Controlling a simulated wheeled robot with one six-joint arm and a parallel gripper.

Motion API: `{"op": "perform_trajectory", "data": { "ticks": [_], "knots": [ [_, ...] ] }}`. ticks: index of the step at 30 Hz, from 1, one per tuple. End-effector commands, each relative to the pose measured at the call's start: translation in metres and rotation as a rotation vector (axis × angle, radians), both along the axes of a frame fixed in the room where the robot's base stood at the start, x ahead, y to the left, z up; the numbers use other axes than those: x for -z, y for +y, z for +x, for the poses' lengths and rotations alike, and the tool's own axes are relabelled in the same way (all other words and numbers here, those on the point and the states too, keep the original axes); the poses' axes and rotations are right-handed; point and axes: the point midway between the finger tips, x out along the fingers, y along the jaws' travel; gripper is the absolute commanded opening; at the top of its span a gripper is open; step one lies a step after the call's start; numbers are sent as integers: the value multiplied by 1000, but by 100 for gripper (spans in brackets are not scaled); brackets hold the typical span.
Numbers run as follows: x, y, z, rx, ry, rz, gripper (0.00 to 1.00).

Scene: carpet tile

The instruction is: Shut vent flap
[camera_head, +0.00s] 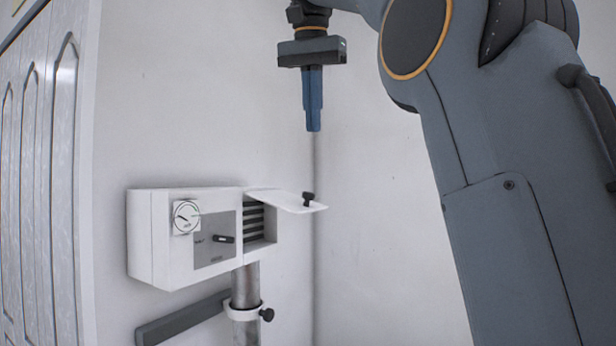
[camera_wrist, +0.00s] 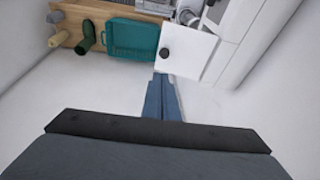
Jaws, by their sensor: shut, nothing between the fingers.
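The vent flap (camera_head: 287,200) is a white plate with a black knob (camera_head: 308,199). It stands open, sticking outward from the top of the slatted vent opening (camera_head: 256,223) on the white box (camera_head: 180,238). In the wrist view the flap (camera_wrist: 187,51) shows from above with its knob (camera_wrist: 165,54) near its left edge. My gripper (camera_head: 313,130) has blue fingers pointing down, shut and empty, above the flap and apart from it. Its fingertips (camera_wrist: 162,76) show just below the flap's near edge in the wrist view.
The box has a dial (camera_head: 186,217) and a small black lever (camera_head: 223,239), and sits on a metal pipe (camera_head: 246,287) with a clamp. A wooden shelf (camera_wrist: 119,13) holds a teal tray (camera_wrist: 132,40) and a dark green boot-like object (camera_wrist: 87,37). Space around my gripper is clear.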

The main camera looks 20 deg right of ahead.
Motion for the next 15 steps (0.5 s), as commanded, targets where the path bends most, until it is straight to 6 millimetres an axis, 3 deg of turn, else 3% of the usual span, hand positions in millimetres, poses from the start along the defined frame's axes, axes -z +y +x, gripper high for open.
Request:
{"op": "perform_trajectory", "data": {
  "ticks": [15],
  "knots": [
    [84, -12, 22, 5, 4, 0, 0]
  ]
}}
